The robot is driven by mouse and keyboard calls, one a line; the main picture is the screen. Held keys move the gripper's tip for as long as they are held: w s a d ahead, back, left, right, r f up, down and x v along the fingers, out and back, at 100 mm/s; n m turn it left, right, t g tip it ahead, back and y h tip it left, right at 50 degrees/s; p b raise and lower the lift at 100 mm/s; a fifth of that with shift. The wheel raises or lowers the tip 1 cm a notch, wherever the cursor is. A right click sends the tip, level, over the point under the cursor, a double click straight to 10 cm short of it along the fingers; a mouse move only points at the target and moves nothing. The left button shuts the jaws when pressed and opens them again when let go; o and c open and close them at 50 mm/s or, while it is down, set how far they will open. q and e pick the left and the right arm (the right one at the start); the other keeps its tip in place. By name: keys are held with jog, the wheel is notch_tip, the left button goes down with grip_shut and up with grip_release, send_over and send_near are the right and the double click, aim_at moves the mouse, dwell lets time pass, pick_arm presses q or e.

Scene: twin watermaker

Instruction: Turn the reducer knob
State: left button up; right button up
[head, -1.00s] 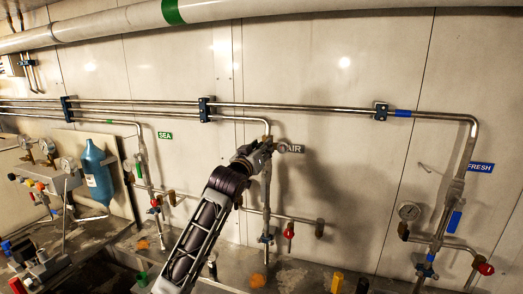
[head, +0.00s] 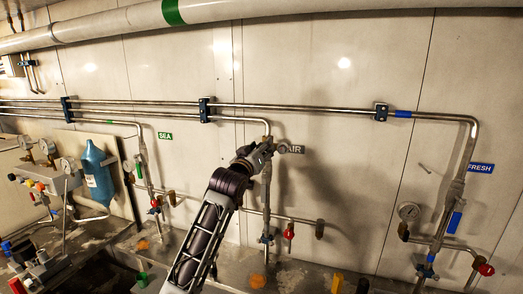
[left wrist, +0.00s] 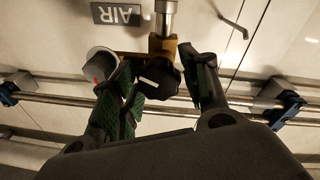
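The reducer knob (left wrist: 160,78) is black with a white mark, on a brass body (left wrist: 158,48) under a steel pipe in the upside-down left wrist view. My left gripper (left wrist: 166,88) has its green-padded fingers on either side of the knob. The left-hand finger overlaps the knob's edge in the picture; the right-hand finger stands close to it. I cannot tell whether either touches. In the head view my left gripper (head: 256,154) is at the AIR pipe and hides the knob. My right gripper is not in view.
A small round gauge (left wrist: 100,64) sits beside the knob, close to a finger. The AIR label (head: 291,149) is right of the gripper. Horizontal pipes (head: 300,107) run along the wall. A red valve handle (head: 289,234) hangs below right.

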pick_arm(q)
jog(key=shift+s, duration=0.15)
jog(key=v, duration=1.1)
jog(key=shift+s+a, duration=0.2)
jog(key=shift+s, duration=0.1)
dwell(0.4)
jog(key=shift+f, duration=0.1)
